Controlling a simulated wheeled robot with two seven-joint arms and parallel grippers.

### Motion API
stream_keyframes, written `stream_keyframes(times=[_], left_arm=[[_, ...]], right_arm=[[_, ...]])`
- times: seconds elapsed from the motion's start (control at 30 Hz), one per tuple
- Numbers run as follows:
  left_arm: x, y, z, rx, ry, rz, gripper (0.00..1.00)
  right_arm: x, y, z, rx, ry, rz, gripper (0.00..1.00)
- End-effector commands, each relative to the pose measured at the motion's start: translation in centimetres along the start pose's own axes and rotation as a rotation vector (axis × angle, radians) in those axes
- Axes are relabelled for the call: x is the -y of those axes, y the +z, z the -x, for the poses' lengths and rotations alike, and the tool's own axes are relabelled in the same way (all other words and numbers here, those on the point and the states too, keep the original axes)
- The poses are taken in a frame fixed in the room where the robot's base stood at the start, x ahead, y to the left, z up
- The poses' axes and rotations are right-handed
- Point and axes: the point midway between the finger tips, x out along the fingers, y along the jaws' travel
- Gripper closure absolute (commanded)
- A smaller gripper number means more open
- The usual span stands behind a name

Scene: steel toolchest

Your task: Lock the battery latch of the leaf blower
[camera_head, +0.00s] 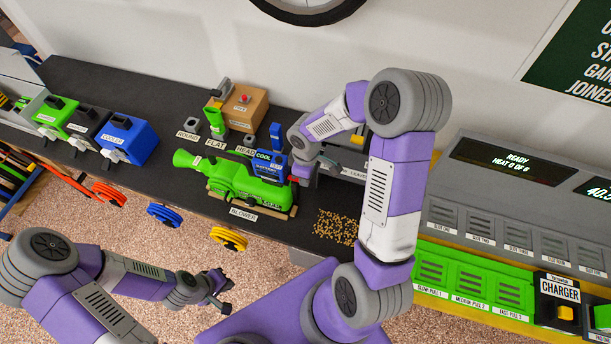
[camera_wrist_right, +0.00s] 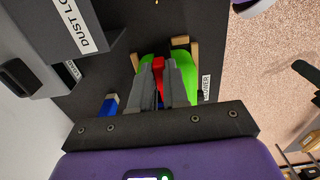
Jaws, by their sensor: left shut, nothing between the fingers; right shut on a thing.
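The green leaf blower (camera_head: 240,186) lies on the black bench top between wooden blocks, behind a label BLOWER. A blue battery (camera_head: 268,167) marked COOL sits at its right rear end. My right gripper (camera_head: 296,172) reaches down to that end. In the right wrist view, my right gripper (camera_wrist_right: 160,72) is shut on a red latch (camera_wrist_right: 158,64), with the green blower body (camera_wrist_right: 180,86) behind it. The fingers hide most of the latch, so I cannot tell its angle. My left gripper (camera_head: 220,290) is shut and empty, over the floor in front of the bench.
A blue battery (camera_head: 129,140) marked COOLER and other battery units stand at the left. A cardboard box (camera_head: 243,108) stands behind the blower. A speckled patch (camera_head: 335,226) lies right of it. Coloured discs (camera_head: 165,215) hang along the front edge.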

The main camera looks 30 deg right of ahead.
Motion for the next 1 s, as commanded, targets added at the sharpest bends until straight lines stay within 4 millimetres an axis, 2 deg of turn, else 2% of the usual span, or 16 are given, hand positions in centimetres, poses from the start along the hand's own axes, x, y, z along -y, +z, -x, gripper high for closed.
stream_keyframes(times=[0.43, 0.47, 0.6, 0.87, 1.0], left_arm=[[-0.01, 0.00, 0.04, 0.000, 0.000, 0.000, 1.00], [-0.01, 0.00, 0.04, 0.000, 0.000, 0.000, 1.00], [-0.01, 0.00, 0.03, 0.000, 0.000, 0.000, 1.00], [-0.01, 0.00, 0.03, 0.000, 0.000, 0.000, 1.00], [-0.05, 0.01, 0.14, 0.000, 0.000, 0.000, 1.00]], right_arm=[[-0.06, -0.37, 0.15, -0.010, 0.004, 0.015, 1.00], [-0.05, -0.37, 0.15, -0.010, 0.004, 0.015, 0.82], [-0.04, -0.27, 0.11, -0.007, 0.003, 0.014, 0.61], [-0.04, -0.12, 0.06, -0.003, 0.001, 0.011, 0.60], [-0.11, -0.12, 0.94, -0.004, 0.004, 0.011, 0.60]])
